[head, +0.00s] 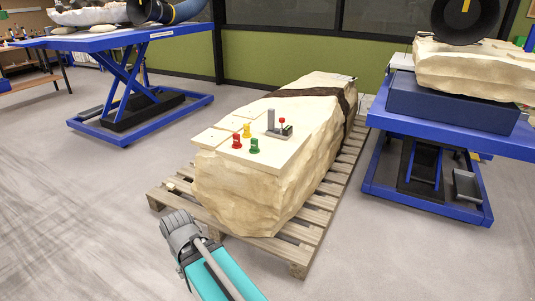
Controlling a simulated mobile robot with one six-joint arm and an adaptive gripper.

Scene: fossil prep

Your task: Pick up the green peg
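The green peg (254,146) stands upright on a pale flat board (222,157) on top of a large cream rock block (240,195). A red peg (236,142) stands just left of it, and a yellow peg (246,131) stands just behind, slightly left. Nothing hides the green peg. Part of my teal and grey arm shows at the bottom, in front of the block and apart from it. No gripper fingers can be made out in this view.
A small device with a grey post and red knob (284,129) stands behind the pegs, to the right. The block rests on a wooden pallet (300,235). Blue lift tables stand at left (120,38) and right (510,146). Floor at left front is clear.

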